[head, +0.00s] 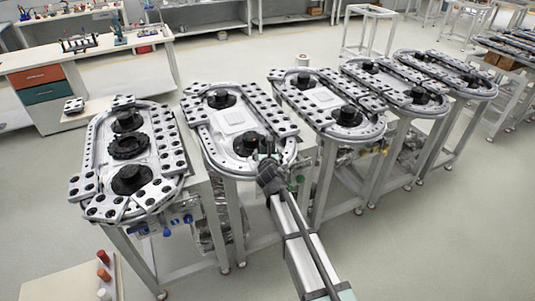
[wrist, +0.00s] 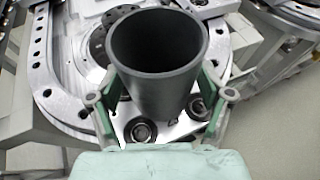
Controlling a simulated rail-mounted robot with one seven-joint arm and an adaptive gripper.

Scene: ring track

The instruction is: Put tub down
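The tub (wrist: 158,75) is a dark grey open cylinder, empty as far as I see into it. In the wrist view it stands between the green fingers of my gripper (wrist: 160,100), which press on both its sides. Its base is partly hidden, so I cannot tell whether it rests on anything. In the head view my gripper (head: 267,160) is at the front end of the second ring track (head: 203,137) from the left, and the tub is hard to make out there.
Another ring track (head: 88,165) stands to the left, and several more stand to the right. A workbench (head: 60,60) stands at the back left. Grey floor (head: 420,250) is clear at the right.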

